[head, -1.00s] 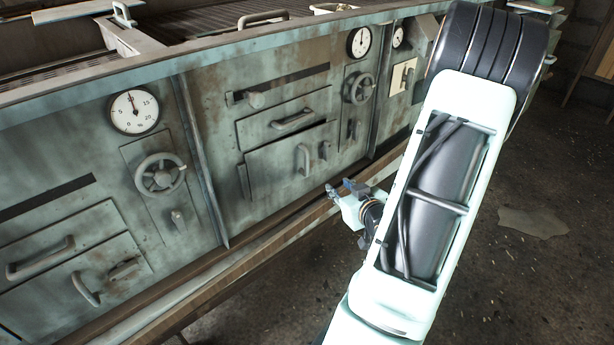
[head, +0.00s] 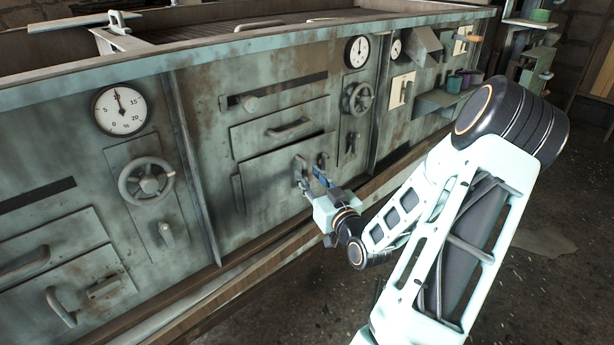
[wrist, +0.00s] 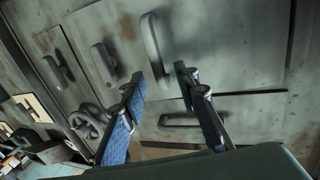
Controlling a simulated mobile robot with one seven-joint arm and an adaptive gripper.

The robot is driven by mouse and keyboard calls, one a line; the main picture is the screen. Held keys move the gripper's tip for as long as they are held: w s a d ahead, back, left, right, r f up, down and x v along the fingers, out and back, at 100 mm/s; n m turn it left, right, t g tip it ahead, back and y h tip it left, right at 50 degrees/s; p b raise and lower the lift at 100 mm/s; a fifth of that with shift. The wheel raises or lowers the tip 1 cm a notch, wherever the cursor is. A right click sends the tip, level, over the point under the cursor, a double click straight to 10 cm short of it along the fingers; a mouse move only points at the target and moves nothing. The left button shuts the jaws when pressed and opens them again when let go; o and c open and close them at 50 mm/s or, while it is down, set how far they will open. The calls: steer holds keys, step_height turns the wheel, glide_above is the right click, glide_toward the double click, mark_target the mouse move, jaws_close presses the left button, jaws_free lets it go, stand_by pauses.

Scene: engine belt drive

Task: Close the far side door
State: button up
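The far side door (head: 270,180) is a grey-green metal panel low in the middle section of the machine. A dark wedge shows along its top edge, so it looks slightly ajar. Its upright curved handle (head: 299,170) is near its right side; the handle also shows in the wrist view (wrist: 155,45). A smaller latch lever (head: 323,161) is just right of it. My gripper (head: 313,176) is in front of the door's right part, close to the handle. In the wrist view my gripper (wrist: 161,78) has its two blue-padded fingers apart and empty, with the handle just beyond the fingertips. Contact cannot be told.
Above the door is a drawer front with a horizontal handle (head: 288,129). A handwheel (head: 358,98) and gauge (head: 357,52) are to the right. Another similar door (head: 75,285) is at lower left. A ledge (head: 280,245) runs below the panels. Floor on the right is open.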

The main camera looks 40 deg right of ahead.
steer(key=shift+x, duration=1.1)
jaws_close()
